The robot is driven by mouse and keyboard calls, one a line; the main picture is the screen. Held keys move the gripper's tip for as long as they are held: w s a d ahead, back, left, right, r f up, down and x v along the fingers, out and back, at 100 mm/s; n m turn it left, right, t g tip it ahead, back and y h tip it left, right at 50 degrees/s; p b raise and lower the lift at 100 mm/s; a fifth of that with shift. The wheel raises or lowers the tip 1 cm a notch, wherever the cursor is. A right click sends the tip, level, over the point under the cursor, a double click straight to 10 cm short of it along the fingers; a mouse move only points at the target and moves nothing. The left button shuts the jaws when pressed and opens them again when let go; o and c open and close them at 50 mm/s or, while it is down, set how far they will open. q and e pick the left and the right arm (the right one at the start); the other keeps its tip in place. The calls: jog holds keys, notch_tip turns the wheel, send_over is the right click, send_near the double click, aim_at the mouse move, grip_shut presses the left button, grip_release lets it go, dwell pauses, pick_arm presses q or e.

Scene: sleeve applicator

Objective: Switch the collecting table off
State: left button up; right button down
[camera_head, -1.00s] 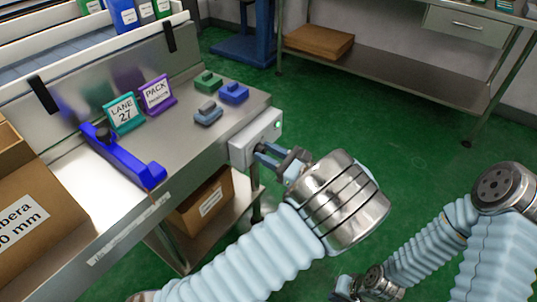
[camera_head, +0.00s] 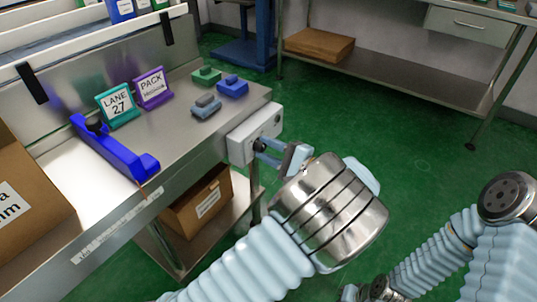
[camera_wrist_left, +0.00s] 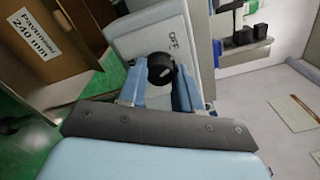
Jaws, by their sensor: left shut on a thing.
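A pale grey switch box (camera_head: 240,150) is mounted on the right end of the steel collecting table (camera_head: 185,130). Its black rotary knob (camera_head: 259,145) faces my left gripper. My left gripper (camera_head: 266,150) is shut on the knob. In the left wrist view the two blue fingers stand on either side of the knob (camera_wrist_left: 161,69), with an OFF label (camera_wrist_left: 174,42) beside it. The small lamp (camera_head: 276,119) on the box shows no green glow. My right arm is at the lower right of the head view; whether its gripper is open is unclear.
Lane and pack signs (camera_head: 118,104), a blue bar tool (camera_head: 115,150) and several small blocks (camera_head: 232,87) stand on the table. A cardboard box (camera_head: 200,203) is on the shelf below. Green floor (camera_head: 370,120) is clear to the right, before a steel bench (camera_head: 385,70).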

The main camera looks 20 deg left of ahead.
pick_arm(q)
jog(key=n+b, duration=0.2)
jog(key=n, duration=0.1)
jog(key=shift+f, duration=0.15)
jog(key=shift+n+b, duration=0.45)
jog(key=shift+n, duration=0.25)
jog(key=o, duration=1)
jog(key=shift+o, duration=0.2)
jog(key=v, duration=1.3)
jog(key=shift+d, duration=0.4)
jog(key=shift+s, duration=0.1)
